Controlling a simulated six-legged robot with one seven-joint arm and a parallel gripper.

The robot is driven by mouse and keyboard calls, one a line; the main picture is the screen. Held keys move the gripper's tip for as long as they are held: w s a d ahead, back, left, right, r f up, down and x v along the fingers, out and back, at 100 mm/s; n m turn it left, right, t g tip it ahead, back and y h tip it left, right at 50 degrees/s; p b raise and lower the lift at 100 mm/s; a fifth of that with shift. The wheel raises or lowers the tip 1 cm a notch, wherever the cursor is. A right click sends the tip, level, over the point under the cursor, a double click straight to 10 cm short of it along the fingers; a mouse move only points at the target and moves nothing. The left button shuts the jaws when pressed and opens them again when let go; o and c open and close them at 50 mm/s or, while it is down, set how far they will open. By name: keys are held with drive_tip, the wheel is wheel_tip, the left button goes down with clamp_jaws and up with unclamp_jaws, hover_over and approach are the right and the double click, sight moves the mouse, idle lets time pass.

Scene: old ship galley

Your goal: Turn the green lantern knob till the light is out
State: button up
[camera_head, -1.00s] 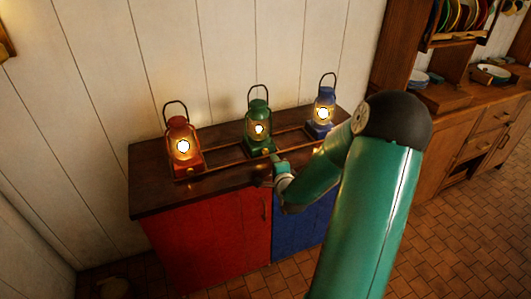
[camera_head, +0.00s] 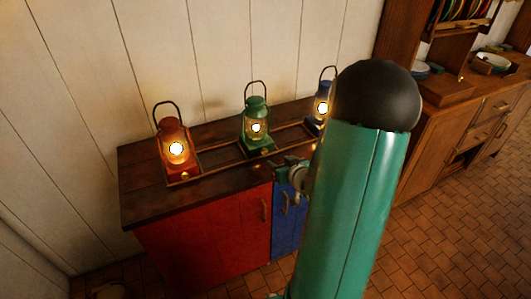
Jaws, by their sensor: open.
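The green lantern (camera_head: 256,112) stands upright on the counter between two other lanterns, and its light is lit. Its small brass knob (camera_head: 264,151) shows low on the front of its base. My gripper (camera_head: 280,167) is at the front edge of the counter, to the lower right of the knob and apart from it. It is open and looks empty, though its fingers are small and dark here. My own arm hides the area to the right of it.
A lit red lantern (camera_head: 174,143) stands to the left. A lit blue lantern (camera_head: 322,105) stands to the right, partly behind my arm. A low rail (camera_head: 222,165) runs around the lanterns on the dark counter (camera_head: 145,195). A wooden dresser (camera_head: 470,115) stands at the right.

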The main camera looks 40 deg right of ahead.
sight(265, 152)
drive_tip(key=x, duration=1.1)
drive_tip(key=shift+w+d, duration=0.1)
drive_tip(key=c, duration=1)
drive_tip(key=n+h, duration=0.2)
drive_tip(key=shift+w+a+n, duration=0.1)
drive_tip(key=shift+a+n, duration=0.1)
drive_tip(key=shift+n, duration=0.2)
drive_tip(key=shift+n+h, duration=0.8)
drive_tip(key=shift+n, duration=0.4)
drive_tip(key=o, duration=1)
